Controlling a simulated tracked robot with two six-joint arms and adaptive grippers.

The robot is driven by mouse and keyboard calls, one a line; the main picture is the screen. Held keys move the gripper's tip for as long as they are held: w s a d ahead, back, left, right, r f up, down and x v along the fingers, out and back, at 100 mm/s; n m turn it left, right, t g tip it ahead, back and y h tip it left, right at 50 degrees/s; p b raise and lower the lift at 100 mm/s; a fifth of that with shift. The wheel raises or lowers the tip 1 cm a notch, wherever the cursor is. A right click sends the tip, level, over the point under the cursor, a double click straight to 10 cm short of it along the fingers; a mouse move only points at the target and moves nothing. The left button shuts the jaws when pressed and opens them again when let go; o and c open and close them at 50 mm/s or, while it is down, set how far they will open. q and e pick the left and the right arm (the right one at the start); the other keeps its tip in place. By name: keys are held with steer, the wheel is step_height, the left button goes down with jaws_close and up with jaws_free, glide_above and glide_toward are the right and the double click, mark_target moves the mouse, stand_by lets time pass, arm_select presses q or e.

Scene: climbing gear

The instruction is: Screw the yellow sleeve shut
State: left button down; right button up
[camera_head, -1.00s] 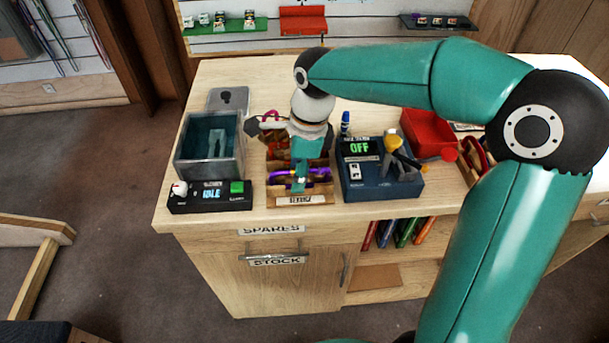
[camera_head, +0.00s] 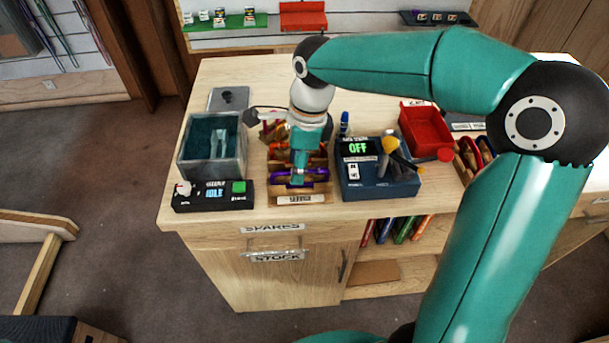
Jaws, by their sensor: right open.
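A wooden rack with a "SERVICE" label (camera_head: 300,199) holds several coloured carabiners. A purple one (camera_head: 318,175) lies across its front slot, with an orange one (camera_head: 281,146) behind it. A yellow-gold piece (camera_head: 272,131) shows at the back of the rack. It is too small to tell whether it is the yellow sleeve or how far that is screwed. My right gripper (camera_head: 298,178) points down over the rack at the purple carabiner, is open, and hides part of the rack. I cannot tell whether it touches the carabiner. My left gripper is not in view.
Left of the rack are a grey open bin (camera_head: 212,168) and a black box reading "IDLE" (camera_head: 213,196). Right of it are a blue device reading "OFF" (camera_head: 378,181), a red tray (camera_head: 426,128) and a blue marker (camera_head: 344,124).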

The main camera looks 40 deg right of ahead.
steer(key=shift+s+a, duration=0.4)
steer(key=shift+s, duration=0.25)
steer(key=shift+f+b, duration=0.15)
steer(key=shift+b, duration=0.2)
steer(key=shift+f+b, duration=1)
steer(key=shift+f, duration=0.25)
steer(key=shift+w+d+r+p, duration=0.1)
steer(key=shift+w+d+p, duration=0.2)
steer(key=shift+w, duration=0.1)
steer(key=shift+w+d, duration=0.1)
steer(key=shift+w, duration=0.15)
steer(key=shift+r+p, duration=1.3)
steer(key=shift+r, duration=0.05)
